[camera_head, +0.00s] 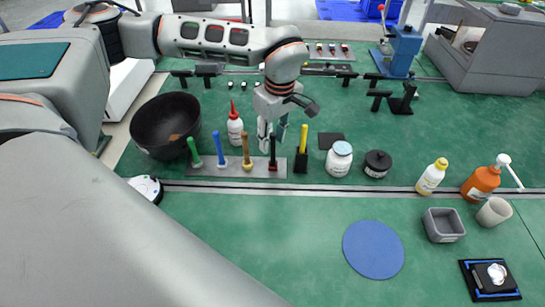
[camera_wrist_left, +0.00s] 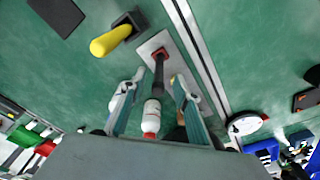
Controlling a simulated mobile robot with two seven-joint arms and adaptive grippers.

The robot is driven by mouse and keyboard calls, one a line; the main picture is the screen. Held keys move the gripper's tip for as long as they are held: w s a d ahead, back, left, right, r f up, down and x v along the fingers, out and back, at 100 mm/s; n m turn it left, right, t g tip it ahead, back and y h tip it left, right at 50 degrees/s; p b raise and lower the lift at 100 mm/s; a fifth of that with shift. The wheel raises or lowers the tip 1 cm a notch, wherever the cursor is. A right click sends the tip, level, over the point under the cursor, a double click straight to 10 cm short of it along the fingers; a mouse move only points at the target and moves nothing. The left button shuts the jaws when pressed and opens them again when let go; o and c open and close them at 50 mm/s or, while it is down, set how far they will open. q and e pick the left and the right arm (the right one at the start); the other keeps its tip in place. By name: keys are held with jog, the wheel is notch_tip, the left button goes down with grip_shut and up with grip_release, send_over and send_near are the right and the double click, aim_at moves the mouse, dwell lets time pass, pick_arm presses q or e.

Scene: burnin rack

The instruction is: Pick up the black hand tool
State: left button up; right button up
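The black hand tool (camera_head: 272,153) stands upright with a red base at the right end of a grey strip holder (camera_head: 232,171). Green, blue and wooden-brown handled tools stand to its left in the same holder. My left gripper (camera_head: 272,136) is just above the black tool, fingers pointing down. In the left wrist view the two fingers (camera_wrist_left: 158,92) are apart, and the black tool (camera_wrist_left: 158,72) with its red base (camera_wrist_left: 160,54) shows between and beyond them. No contact with it is visible. My right gripper is not in view.
A white bottle with red tip (camera_head: 235,126) and a black bowl (camera_head: 166,124) stand to the left. A yellow-handled tool in a black holder (camera_head: 301,150) stands close on the right, then a white jar (camera_head: 339,159).

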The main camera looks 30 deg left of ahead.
aim_at(272, 149)
pick_arm(q)
jog(key=f, duration=0.5)
jog(key=shift+w+a, duration=0.2)
jog(key=shift+a, duration=0.1)
jog(key=shift+c, duration=0.5)
grip_shut()
notch_tip(272, 149, up, 20)
jog(key=shift+p, duration=0.3)
